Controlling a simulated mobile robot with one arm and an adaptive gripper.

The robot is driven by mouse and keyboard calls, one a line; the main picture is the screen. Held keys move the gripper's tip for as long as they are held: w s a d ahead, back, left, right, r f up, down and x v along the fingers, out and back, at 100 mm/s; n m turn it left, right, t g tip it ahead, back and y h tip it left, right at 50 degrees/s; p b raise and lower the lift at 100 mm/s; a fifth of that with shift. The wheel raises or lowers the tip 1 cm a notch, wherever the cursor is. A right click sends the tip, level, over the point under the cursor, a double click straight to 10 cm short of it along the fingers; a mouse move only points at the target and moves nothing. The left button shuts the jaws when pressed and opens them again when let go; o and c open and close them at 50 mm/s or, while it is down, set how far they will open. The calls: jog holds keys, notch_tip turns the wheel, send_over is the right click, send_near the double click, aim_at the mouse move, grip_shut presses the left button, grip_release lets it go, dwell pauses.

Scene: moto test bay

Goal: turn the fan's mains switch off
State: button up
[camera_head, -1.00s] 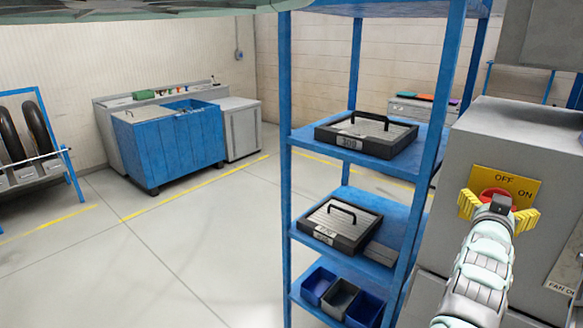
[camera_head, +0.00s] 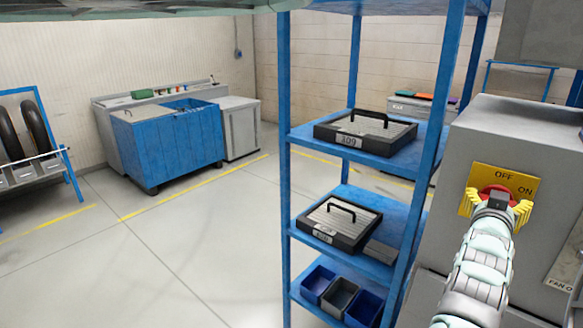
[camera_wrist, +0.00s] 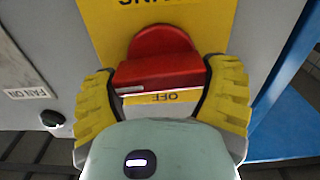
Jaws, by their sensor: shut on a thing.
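The fan's mains switch is a red rotary knob (camera_wrist: 160,62) on a yellow plate (camera_head: 504,178) marked OFF and ON, on the front of a grey cabinet (camera_head: 530,135). In the wrist view the plate shows upside down, and the knob has a raised bar handle. My gripper (camera_head: 496,206) is at the plate. Its yellow ribbed fingers stand on either side of the handle in the wrist view (camera_wrist: 162,95) and are shut on it. The head view shows only the top of the knob; my gripper hides the rest.
A FAN ON label (camera_wrist: 28,93) and a dark round fitting (camera_wrist: 55,119) are on the cabinet beside the plate. A blue shelf rack (camera_head: 426,150) with black-framed cases stands close left of the cabinet. Open floor (camera_head: 190,250) lies further left.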

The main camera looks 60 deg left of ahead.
jog(key=n, duration=0.1)
jog(key=n+b, duration=0.2)
jog(key=n, duration=0.1)
jog(key=shift+s+a, duration=0.1)
jog(key=shift+a, duration=0.15)
jog(key=n+b, duration=0.1)
jog(key=n, duration=0.3)
jog(key=shift+a+n, duration=0.15)
jog(key=shift+n, duration=0.25)
jog(key=n, duration=0.4)
jog(key=shift+a+f+n, duration=0.1)
jog(key=shift+n, duration=0.2)
jog(key=shift+s+n, duration=0.1)
jog(key=shift+n, duration=1.8)
jog(key=o, duration=1)
jog(key=shift+f, duration=0.1)
